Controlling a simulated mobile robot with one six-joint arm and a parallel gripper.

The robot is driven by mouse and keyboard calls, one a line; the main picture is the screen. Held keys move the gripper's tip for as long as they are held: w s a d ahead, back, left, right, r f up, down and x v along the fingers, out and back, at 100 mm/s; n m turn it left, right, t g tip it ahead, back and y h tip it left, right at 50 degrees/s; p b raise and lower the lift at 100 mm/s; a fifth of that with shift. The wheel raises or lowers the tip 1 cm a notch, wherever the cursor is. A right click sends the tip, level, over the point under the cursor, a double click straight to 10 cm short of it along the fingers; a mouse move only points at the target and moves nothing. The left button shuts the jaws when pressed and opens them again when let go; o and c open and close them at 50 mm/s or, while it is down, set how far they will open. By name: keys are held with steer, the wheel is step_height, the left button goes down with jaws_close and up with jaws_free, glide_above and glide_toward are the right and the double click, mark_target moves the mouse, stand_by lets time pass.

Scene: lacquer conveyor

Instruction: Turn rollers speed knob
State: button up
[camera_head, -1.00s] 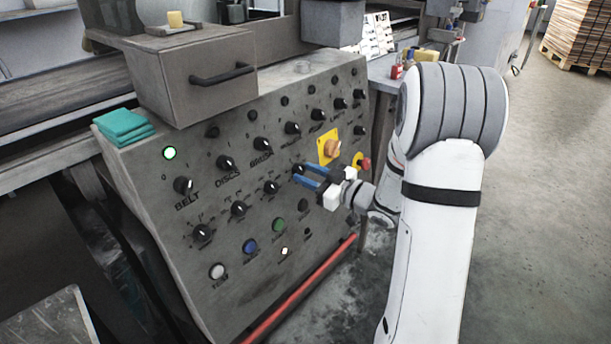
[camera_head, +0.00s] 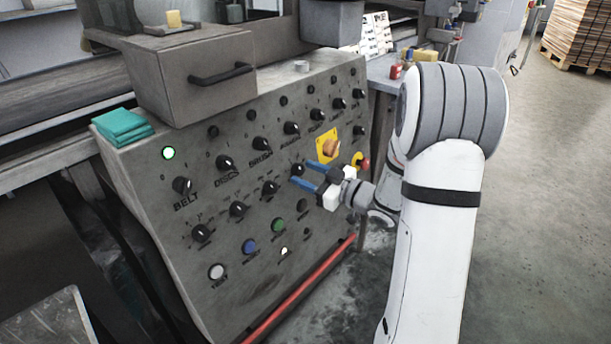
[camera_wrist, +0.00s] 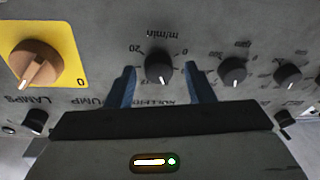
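A black round knob (camera_wrist: 160,66) with a white pointer line is centred in the wrist view, on a scale marked "m/min" with 0 and 20. The name under it is partly hidden, so I cannot read whether it says rollers. My gripper (camera_wrist: 160,72) is open, one blue finger on each side of this knob with a gap on both sides. In the head view, my gripper (camera_head: 302,172) faces the sloped grey control panel (camera_head: 330,240) at its right part, and the knob (camera_head: 298,169) shows between the fingers.
Other black knobs stand close by, such as one beside the gripper (camera_wrist: 232,71). A yellow plate with an orange rotary switch (camera_wrist: 38,62) is on the other side. A red button (camera_head: 363,163), a drawer box (camera_head: 190,82) and teal cloths (camera_head: 122,126) are near.

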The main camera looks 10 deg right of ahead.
steer(key=shift+s+d, duration=0.2)
steer(key=p+v, duration=0.2)
steer(key=v, duration=0.5)
steer(key=shift+s, duration=0.15)
